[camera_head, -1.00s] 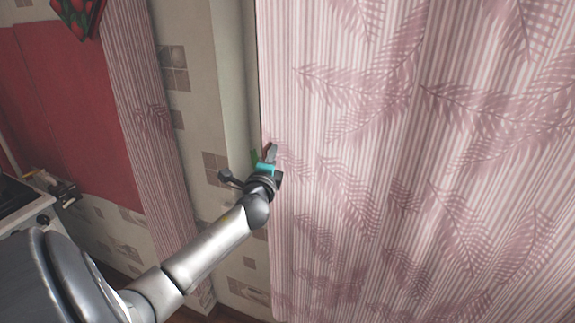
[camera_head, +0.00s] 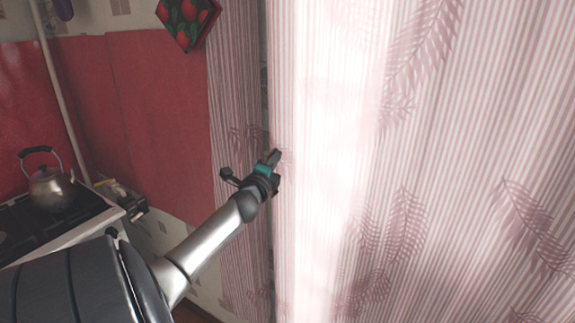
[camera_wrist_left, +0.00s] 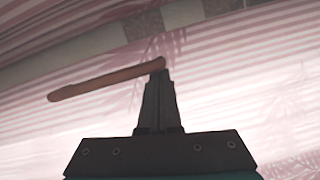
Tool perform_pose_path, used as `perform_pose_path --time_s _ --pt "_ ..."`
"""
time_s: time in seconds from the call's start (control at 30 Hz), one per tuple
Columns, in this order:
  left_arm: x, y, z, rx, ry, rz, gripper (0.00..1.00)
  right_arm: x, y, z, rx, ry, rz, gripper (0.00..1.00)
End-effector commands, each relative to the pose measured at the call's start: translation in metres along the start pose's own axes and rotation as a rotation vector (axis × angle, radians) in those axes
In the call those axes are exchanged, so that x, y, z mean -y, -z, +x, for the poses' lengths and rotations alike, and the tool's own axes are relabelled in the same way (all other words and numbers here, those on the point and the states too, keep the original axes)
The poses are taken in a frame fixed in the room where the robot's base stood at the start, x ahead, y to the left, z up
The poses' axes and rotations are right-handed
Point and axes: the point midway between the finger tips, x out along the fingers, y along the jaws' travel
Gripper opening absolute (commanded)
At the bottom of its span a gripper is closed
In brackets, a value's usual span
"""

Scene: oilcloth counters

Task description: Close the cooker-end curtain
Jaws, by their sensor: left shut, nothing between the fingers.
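Two pink-striped curtains with leaf prints hang here. The narrow one (camera_head: 233,90), nearer the cooker, hangs beside the red wall panel. The wide one (camera_head: 440,120) fills the right of the head view. Only a thin dark gap shows between them. My left gripper (camera_head: 274,158) is at the wide curtain's left edge, with its fingers shut and empty. I cannot tell whether it touches the cloth. In the left wrist view, the shut fingertips (camera_wrist_left: 158,75) are at the end of a thin brown bar (camera_wrist_left: 105,80), with striped cloth behind. My right gripper is out of view.
A cooker (camera_head: 75,235) with a kettle (camera_head: 50,188) on it stands at the left, beyond my left arm. A red patterned pot holder (camera_head: 187,22) hangs at the top, near the narrow curtain. A small dark object (camera_head: 133,208) is at the cooker's corner.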

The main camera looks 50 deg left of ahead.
Motion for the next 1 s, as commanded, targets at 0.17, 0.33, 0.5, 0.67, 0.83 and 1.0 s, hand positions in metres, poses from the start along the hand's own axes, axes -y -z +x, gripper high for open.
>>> perform_pose_path --time_s 0.17,0.33,0.5,0.67,0.83,1.0 --pt "-0.004 -0.017 0.004 0.002 0.000 0.001 0.00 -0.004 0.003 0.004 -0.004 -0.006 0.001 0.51" --pt "-0.004 -0.023 0.006 0.002 0.000 0.000 0.00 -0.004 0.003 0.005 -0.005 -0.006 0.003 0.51" --pt "-0.004 -0.025 0.006 0.003 0.000 -0.001 0.00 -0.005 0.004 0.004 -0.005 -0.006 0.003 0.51" --pt "-0.004 -0.025 0.006 0.004 0.000 0.000 0.00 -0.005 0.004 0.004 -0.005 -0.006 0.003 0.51" --pt "-0.005 -0.024 0.007 0.005 0.001 0.000 0.00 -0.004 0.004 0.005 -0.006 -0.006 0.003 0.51" --pt "-0.009 -0.017 0.010 0.000 0.000 -0.001 0.00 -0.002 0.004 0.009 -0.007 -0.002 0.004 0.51"
